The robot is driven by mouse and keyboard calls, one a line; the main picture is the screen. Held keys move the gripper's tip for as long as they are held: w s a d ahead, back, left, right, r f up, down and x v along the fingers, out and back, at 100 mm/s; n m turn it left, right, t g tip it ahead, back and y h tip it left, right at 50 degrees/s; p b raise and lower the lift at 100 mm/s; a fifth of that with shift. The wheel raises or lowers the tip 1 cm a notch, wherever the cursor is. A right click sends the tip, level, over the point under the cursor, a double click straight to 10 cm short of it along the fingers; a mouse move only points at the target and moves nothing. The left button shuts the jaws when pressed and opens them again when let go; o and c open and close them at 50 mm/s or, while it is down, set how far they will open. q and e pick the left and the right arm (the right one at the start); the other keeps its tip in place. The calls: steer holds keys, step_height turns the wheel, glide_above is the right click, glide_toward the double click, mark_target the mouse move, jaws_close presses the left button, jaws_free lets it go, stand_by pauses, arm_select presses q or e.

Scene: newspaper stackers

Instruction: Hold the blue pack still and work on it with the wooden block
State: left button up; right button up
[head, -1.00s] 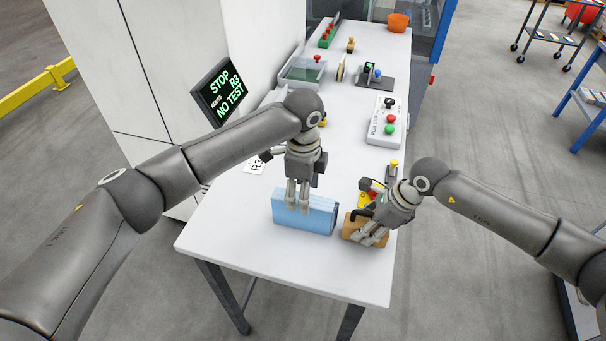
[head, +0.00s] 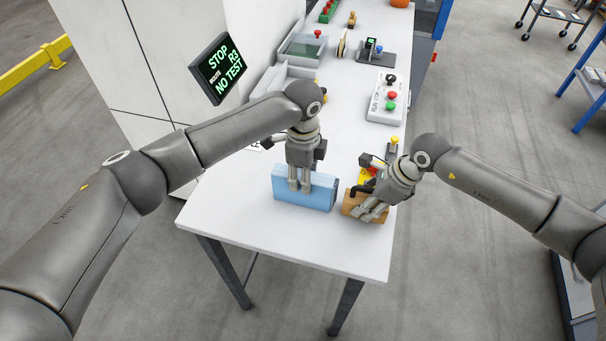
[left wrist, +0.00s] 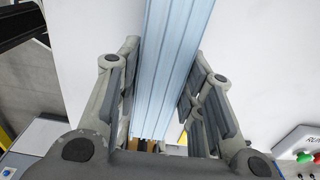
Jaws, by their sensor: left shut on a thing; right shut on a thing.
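The blue pack (head: 318,195) stands on edge near the front end of the white table. My left gripper (head: 299,188) reaches down from above and is shut on it. In the left wrist view the ribbed pack (left wrist: 172,65) runs between the two fingers. The wooden block (head: 349,207) is just right of the pack, close to its right end. My right gripper (head: 368,213) is shut on the block, and its fingers hide part of it. I cannot tell whether block and pack touch.
The table (head: 270,240) is clear in front of the pack. Behind are a button panel (head: 384,98), a clear-sided tray (head: 303,52) and a stamp-like tool (head: 352,20). A sign (head: 219,68) reading "STOP R3 NO TEST" is at the left.

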arm_select(q)
jaws_close()
steer(key=o, duration=1.2)
jaws_free()
steer(key=shift+c, duration=0.2)
steer(key=shift+r, duration=0.1)
step_height(320, 180, up, 12)
step_height(320, 180, down, 12)
steer(key=shift+f, duration=0.1)
